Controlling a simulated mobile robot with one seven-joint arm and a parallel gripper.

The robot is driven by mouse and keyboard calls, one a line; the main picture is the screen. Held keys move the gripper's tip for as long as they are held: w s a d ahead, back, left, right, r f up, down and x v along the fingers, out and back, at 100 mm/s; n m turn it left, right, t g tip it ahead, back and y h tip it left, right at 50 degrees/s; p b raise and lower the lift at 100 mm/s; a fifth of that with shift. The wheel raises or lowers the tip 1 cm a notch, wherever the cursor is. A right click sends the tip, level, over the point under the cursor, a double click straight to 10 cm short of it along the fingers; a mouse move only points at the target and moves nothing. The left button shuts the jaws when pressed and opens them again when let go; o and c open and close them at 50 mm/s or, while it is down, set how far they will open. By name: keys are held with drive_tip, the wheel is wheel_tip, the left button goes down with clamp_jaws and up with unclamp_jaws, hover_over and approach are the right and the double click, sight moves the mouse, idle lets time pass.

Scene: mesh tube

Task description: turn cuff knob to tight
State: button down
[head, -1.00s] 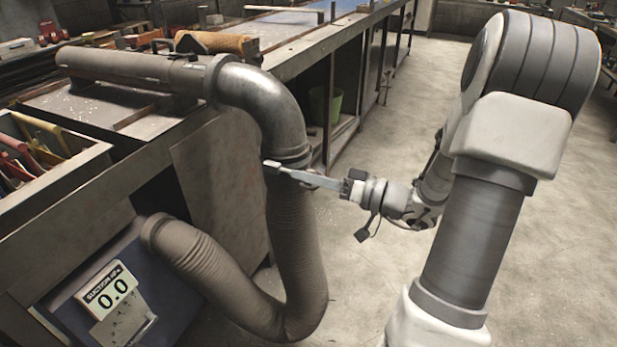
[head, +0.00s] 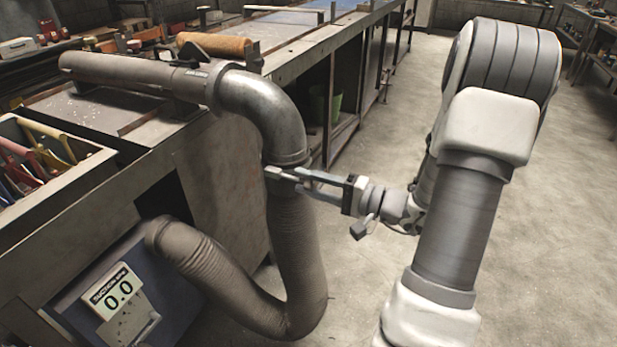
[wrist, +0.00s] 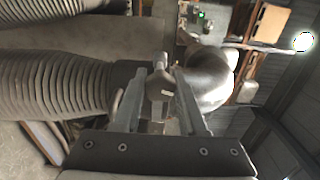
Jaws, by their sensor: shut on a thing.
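The cuff (head: 280,172) sits where the bent metal pipe (head: 262,110) meets the ribbed hose (head: 292,245). My gripper (head: 288,174) reaches it from the right in the head view. In the wrist view, the grey cuff knob (wrist: 159,88) lies between the two fingers of my gripper (wrist: 160,95), which is shut on it. The knob is small and partly hidden by the fingers in the head view. The suction display (head: 118,290) at lower left reads 0.0.
The workbench (head: 225,170) stands behind and left of the hose. A tray with coloured files (head: 40,150) is at its left end.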

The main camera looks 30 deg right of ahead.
drive_tip(key=m+p, duration=0.2)
drive_tip(key=m, duration=0.1)
drive_tip(key=shift+r+m, duration=0.15)
drive_tip(key=shift+m, duration=0.25)
drive_tip(key=m+p, duration=0.2)
drive_tip(key=m, duration=0.1)
drive_tip(key=shift+m+p, duration=0.3)
drive_tip(key=shift+p, duration=0.05)
drive_tip(key=m+p, duration=0.3)
drive_tip(key=shift+m, duration=0.4)
drive_tip(key=m+p, duration=0.3)
drive_tip(key=m, duration=0.1)
drive_tip(key=m+p, duration=0.3)
drive_tip(key=m, duration=0.1)
drive_tip(key=m+p, duration=0.3)
drive_tip(key=shift+m, duration=0.3)
drive_tip(key=m+p, duration=0.2)
drive_tip(key=m, duration=0.1)
drive_tip(key=shift+m, duration=0.3)
drive_tip(key=shift+m+p, duration=0.85)
drive_tip(key=shift+m, duration=0.75)
